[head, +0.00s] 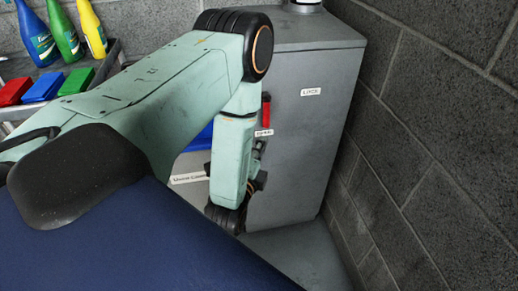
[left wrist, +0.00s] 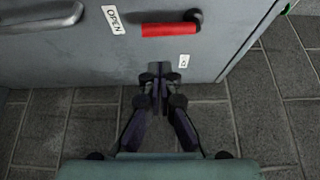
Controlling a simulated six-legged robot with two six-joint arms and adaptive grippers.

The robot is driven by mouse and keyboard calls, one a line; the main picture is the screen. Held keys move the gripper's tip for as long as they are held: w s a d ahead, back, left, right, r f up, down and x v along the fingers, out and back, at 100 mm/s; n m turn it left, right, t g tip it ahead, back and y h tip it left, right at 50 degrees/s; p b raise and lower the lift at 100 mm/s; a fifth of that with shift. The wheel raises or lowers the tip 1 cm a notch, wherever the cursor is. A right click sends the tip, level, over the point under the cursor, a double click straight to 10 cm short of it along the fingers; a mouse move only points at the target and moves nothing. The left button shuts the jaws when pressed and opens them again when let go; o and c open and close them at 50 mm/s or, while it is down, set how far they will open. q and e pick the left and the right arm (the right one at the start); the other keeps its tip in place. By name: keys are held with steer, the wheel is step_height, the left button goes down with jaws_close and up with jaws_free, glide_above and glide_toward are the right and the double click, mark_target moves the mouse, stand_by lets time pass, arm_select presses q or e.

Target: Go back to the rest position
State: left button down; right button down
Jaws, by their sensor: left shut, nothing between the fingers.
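My left arm crosses the head view from the left and bends down in front of a grey cabinet (head: 310,130). My left gripper shows in the left wrist view (left wrist: 158,72), with its fingers together and nothing between them. In the head view it is mostly hidden behind the arm's last links. In the left wrist view its tips lie just below the red handle (left wrist: 170,29) of the grey cabinet door (left wrist: 60,62). I cannot tell whether they touch the door. The red handle also shows in the head view (head: 266,112). My right gripper is not in view.
Blue (head: 36,36), green (head: 64,32) and yellow (head: 92,30) bottles stand behind. A block wall (head: 440,130) closes the right side. Bare floor (head: 300,258) shows below the cabinet.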

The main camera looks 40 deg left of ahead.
arm_select(q)
steer(key=shift+v, duration=0.95)
steer(key=s+d+f+n+g+h, duration=0.2)
steer(key=s+f+n+g, duration=0.25)
steer(key=f, duration=0.25)
steer(key=s+d+f+n+g+h, duration=0.1)
steer(key=s+d+f+n+g, duration=0.15)
steer(key=f+n, duration=0.3)
steer(key=s+d+f+n+g+h, duration=0.1)
steer(key=s+g, duration=0.4)
steer(key=s, duration=0.5)
steer(key=s+d+f+n+g+h, duration=0.1)
steer(key=s+d+f+n+g, duration=0.1)
steer(key=s, duration=0.8)
steer(key=d+n+g, duration=0.1)
steer(key=d+g, duration=0.1)
steer(key=d, duration=0.1)
steer(key=shift+f+n+g+h, duration=0.35)
steer(key=shift+n+g+h, duration=0.05)
steer(key=c, duration=2.1)
jaws_free()
